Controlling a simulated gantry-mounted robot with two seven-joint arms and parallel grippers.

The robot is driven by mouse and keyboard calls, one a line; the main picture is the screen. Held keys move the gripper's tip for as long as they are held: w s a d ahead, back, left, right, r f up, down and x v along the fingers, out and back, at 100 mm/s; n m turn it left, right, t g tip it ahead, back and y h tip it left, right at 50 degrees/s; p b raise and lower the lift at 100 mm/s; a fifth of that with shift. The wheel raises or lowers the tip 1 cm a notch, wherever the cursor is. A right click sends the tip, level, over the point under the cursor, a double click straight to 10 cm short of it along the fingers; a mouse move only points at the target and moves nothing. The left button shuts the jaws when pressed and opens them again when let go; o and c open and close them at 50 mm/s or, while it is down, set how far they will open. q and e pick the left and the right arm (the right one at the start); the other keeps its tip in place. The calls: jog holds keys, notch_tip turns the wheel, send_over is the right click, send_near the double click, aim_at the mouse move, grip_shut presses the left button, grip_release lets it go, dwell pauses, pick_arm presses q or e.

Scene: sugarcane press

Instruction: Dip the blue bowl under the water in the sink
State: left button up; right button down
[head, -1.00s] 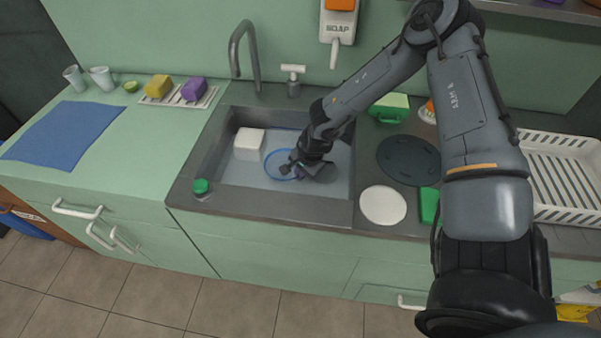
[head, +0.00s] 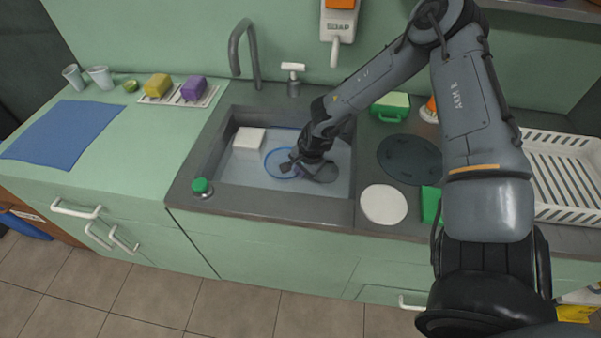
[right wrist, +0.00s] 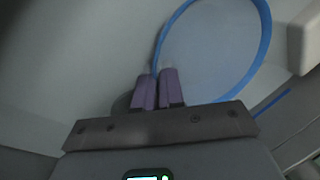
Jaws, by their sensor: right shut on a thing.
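The blue bowl shows as a blue rim (head: 268,165) in the sink (head: 240,195); much of the bowl is hard to make out against the pale water. My right gripper (head: 291,165) reaches down into the sink at the bowl's right side. In the right wrist view the purple fingertips (right wrist: 157,90) are close together on the near left edge of the blue bowl (right wrist: 266,35). The right gripper is shut on the bowl's rim. How deep the bowl sits in the water I cannot tell. My left gripper is not in view.
A white block (head: 249,139) stands in the sink's back left corner, near the bowl. The faucet (head: 245,50) rises behind the sink. A green knob (head: 201,186) is at the sink's front left corner. A white plate (head: 384,205) lies right of the sink.

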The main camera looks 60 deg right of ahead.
jog(key=shift+s+a, duration=0.1)
jog(key=shift+a, duration=0.3)
jog(key=shift+d+b, duration=0.35)
dwell(0.5)
jog(key=shift+r+p, duration=1.85)
jog(key=shift+r, duration=0.65)
notch_tip(320, 180, up, 13)
jog(key=p, duration=0.9)
jog(key=shift+f, duration=0.2)
